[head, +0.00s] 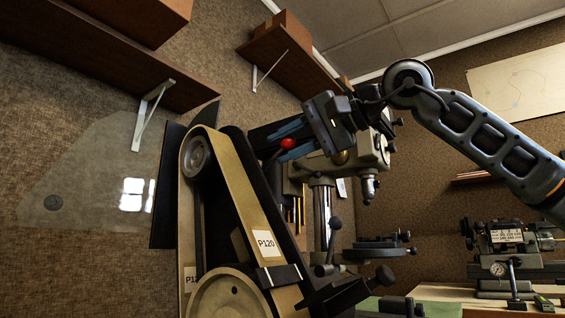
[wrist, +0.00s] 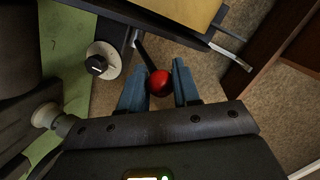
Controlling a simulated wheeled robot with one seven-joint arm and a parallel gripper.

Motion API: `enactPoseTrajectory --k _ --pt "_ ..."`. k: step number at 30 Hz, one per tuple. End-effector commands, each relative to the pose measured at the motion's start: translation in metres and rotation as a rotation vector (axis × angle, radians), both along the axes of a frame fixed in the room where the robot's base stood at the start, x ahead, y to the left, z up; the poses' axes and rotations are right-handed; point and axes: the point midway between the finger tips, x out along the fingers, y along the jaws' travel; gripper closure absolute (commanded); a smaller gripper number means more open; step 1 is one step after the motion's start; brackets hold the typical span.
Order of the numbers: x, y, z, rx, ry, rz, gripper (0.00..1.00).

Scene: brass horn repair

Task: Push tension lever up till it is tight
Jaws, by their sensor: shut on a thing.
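The tension lever is a dark rod with a red ball knob (head: 288,143), beside the upper part of the belt sander (head: 222,165). In the wrist view the red knob (wrist: 159,83) sits between the two blue fingers, and its dark rod runs up and to the left toward the sander. My gripper (head: 287,143) comes in from the right, its fingers on either side of the knob. In the wrist view my gripper (wrist: 159,84) is shut on the knob. The lever's pivot is hidden in the head view.
A drill press (head: 349,160) stands right behind my gripper. A wooden shelf (head: 276,55) hangs above. A clear shield (head: 95,175) is left of the sander. A machine with a dial (head: 500,255) stands on the bench at the right.

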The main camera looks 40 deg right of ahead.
Motion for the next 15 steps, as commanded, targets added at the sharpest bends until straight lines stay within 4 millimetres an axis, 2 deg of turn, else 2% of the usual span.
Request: enactPoseTrajectory --k 3,15 --pt "-0.0026 -0.0006 -0.0062 0.015 -0.043 0.001 1.00" --pt "-0.0055 -0.0016 -0.0070 0.030 -0.092 0.001 1.00"
